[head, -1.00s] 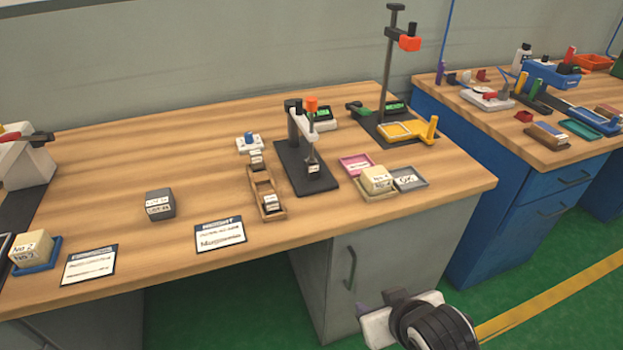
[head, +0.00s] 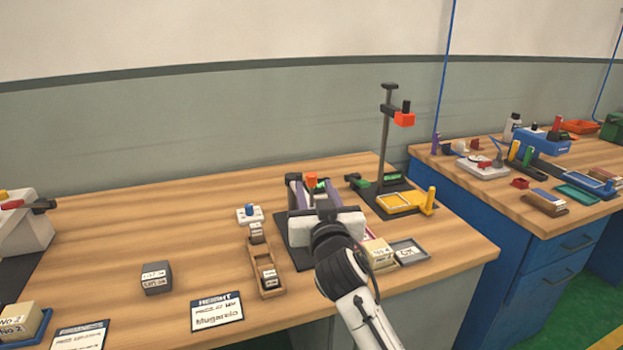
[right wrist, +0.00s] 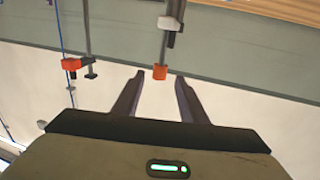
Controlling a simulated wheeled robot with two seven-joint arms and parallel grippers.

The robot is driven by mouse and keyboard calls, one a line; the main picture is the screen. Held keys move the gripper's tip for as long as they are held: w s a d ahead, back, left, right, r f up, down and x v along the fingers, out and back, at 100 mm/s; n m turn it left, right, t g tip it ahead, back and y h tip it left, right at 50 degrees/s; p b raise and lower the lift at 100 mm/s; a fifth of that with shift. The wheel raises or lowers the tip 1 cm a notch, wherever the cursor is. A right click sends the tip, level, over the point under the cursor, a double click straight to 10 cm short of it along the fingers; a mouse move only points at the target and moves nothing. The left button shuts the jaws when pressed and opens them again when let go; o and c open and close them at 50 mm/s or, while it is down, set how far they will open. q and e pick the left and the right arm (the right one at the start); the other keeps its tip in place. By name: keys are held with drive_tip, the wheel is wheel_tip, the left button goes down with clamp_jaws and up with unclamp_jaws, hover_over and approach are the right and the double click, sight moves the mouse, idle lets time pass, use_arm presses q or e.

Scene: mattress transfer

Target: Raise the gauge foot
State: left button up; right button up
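The gauge has an orange knob (head: 311,179) on top and stands on a dark base plate (head: 300,257). My right gripper (head: 311,184) is in front of it and hides most of its post and its foot. In the right wrist view the two fingers (right wrist: 157,75) are spread apart with nothing between their inner faces. The orange knob (right wrist: 159,72) lines up with the gap between the fingertips there. I cannot tell how far beyond the tips it is. My left gripper is not in view.
A wooden holder (head: 266,272) with small labelled blocks stands left of the gauge. A dark block (head: 156,278) and a printed card (head: 217,312) lie further left. Right of the gauge are a grey tray (head: 409,252) and a tall stand (head: 384,140) with a yellow frame.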

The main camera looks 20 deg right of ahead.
sight(312, 182)
drive_tip(key=w, duration=0.4)
drive_tip(key=w+d, duration=0.1)
drive_tip(key=shift+w, duration=0.4)
clamp_jaws()
